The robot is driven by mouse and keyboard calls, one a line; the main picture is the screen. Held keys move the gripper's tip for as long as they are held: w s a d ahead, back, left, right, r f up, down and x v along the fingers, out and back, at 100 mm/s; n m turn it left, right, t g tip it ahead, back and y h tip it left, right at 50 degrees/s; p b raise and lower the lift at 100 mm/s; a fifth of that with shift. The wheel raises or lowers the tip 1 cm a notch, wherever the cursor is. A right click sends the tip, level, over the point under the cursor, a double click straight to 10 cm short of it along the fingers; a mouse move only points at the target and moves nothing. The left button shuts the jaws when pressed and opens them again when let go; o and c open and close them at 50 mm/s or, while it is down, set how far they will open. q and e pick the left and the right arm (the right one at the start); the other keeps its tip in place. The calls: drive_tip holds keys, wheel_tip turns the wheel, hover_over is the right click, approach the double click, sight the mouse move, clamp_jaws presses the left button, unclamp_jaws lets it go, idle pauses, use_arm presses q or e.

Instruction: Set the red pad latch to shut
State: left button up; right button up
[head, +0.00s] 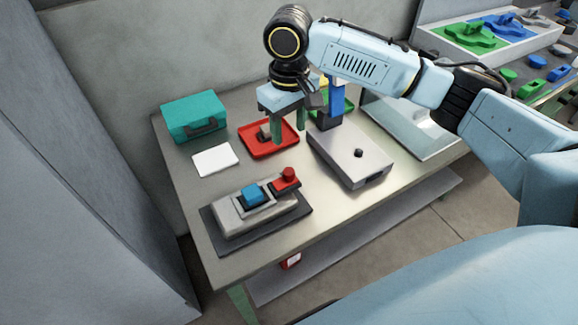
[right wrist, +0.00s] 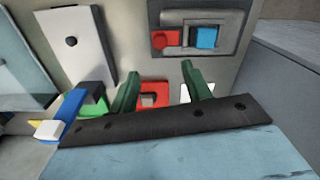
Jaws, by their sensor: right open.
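The red pad (head: 260,151) is a shallow red tray-like square on the table, left of the grey box. A small grey-brown latch piece (head: 265,131) stands on it; its exact setting is too small to tell. In the right wrist view the red pad (right wrist: 162,89) and latch piece (right wrist: 148,100) show between the fingers. My right gripper (head: 289,131) points down with its green fingers apart and empty, above the red pad and partly hiding its right side. It also shows in the right wrist view (right wrist: 161,87). My left gripper is not in view.
A teal case (head: 194,117) and a white card (head: 215,160) lie left of the pad. In front is a control box with a blue button (head: 251,195) and a red knob (head: 288,175).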

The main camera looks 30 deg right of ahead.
sight(289, 171)
wheel_tip(289, 171, down, 13)
drive_tip(key=shift+f+b, duration=0.1)
drive_tip(key=shift+b, duration=0.4)
clamp_jaws()
